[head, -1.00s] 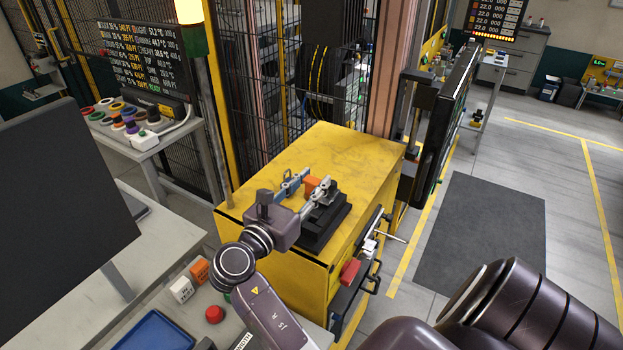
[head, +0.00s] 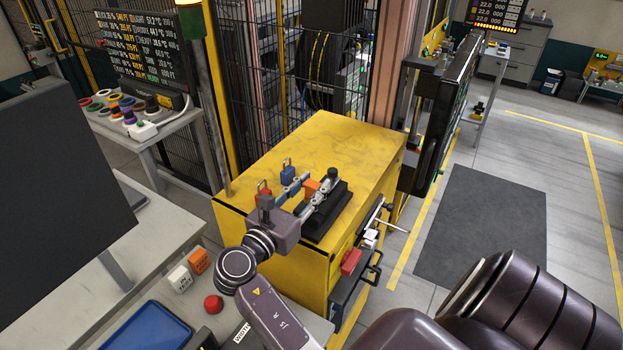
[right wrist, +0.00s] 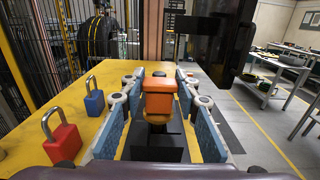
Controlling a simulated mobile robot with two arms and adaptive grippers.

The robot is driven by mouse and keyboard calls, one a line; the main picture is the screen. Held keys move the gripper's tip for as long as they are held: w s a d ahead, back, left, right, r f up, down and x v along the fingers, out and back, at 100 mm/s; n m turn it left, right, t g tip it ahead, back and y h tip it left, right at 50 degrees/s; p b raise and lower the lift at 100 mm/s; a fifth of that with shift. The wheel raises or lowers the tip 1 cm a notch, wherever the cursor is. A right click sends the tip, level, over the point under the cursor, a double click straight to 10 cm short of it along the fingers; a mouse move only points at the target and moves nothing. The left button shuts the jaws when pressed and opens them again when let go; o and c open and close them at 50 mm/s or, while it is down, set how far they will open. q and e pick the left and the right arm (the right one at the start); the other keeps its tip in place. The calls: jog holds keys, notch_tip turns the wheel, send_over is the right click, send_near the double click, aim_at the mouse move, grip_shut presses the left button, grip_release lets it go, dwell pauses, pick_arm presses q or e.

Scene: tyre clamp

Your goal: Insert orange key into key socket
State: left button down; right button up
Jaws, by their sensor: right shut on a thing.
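The orange key (head: 311,187) is between the two fingers of my right gripper (head: 306,192). In the right wrist view the orange key (right wrist: 158,98) stands upright between the blue-padded fingers (right wrist: 157,112). The black key socket (head: 332,219) sits on top of the yellow cabinet, and its dark base (right wrist: 152,148) shows below the key in the wrist view. The key is over or at the socket; I cannot tell whether it is in it, as the key's lower end is hidden. My left gripper is not in view.
A red padlock (right wrist: 62,137) and a blue padlock (right wrist: 94,97) stand on the yellow cabinet (head: 350,150), left of the right gripper. A red push button (head: 213,304) and a blue tray (head: 148,330) are on the near bench. The back of the cabinet top is clear.

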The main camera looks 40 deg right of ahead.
jog(key=shift+f, duration=1)
jog(key=o, duration=1.3)
